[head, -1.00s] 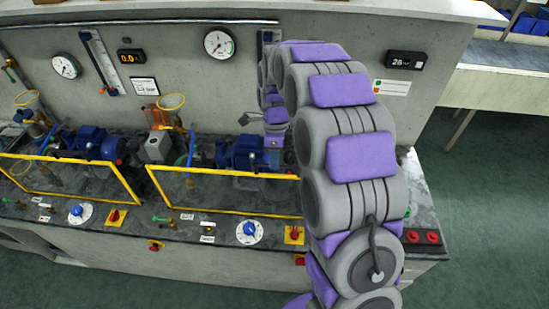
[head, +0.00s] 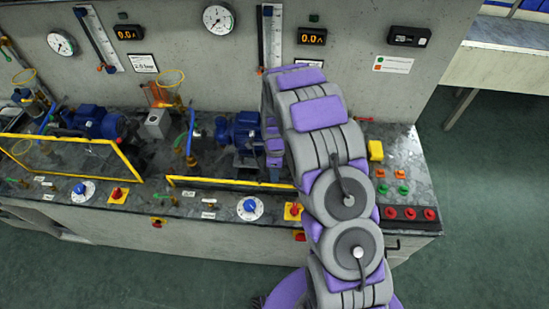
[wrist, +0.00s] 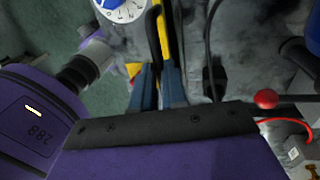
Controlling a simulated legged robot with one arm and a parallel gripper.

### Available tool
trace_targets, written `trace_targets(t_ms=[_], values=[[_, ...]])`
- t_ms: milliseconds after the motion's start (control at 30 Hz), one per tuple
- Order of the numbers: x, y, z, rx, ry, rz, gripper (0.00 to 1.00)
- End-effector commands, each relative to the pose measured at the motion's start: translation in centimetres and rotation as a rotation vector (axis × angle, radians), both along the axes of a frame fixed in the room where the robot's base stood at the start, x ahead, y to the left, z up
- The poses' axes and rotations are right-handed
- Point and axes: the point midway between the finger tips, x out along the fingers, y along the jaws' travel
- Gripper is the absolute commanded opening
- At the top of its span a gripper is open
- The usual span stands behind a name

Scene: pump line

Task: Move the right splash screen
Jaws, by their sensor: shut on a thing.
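The right splash screen (head: 215,182) has a yellow frame and stands at the front of the bench in the head view. It shows there as one narrow yellow bar, and its right end is hidden behind my arm. In the wrist view, a yellow frame bar (wrist: 163,35) runs down to the blue-grey fingers of my gripper (wrist: 158,70). My gripper is shut on this bar. The head view hides my gripper behind my arm.
The left splash screen (head: 128,158) stands tilted beside it. Blue pumps (head: 238,130) sit behind. A blue dial (head: 249,206), a red-yellow switch (head: 292,211) and red buttons (head: 410,213) line the front. Free floor (head: 480,220) lies right.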

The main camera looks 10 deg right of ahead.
Motion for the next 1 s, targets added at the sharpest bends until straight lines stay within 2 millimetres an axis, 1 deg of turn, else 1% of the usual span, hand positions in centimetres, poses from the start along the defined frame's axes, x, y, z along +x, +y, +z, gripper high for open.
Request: trace_targets(t_ms=[33, 100, 200, 300, 500, 867, 900, 1000], values=[[-0.1, 0.0, -1.3, 0.000, 0.003, 0.001, 0.00], [0.0, 0.0, -2.6, -0.001, 0.001, 0.000, 0.00], [0.1, 0.0, -4.3, -0.001, -0.002, 0.000, 0.00], [0.2, 0.0, -5.4, 0.000, -0.004, 0.000, 0.00], [0.3, 0.0, -6.4, 0.000, -0.006, 0.000, 0.00], [0.2, 0.0, -6.8, 0.000, -0.002, 0.000, 0.00], [0.2, 0.0, -6.8, -0.001, -0.002, 0.000, 0.15], [0.2, 0.0, -6.8, 0.000, -0.001, 0.000, 0.25]])
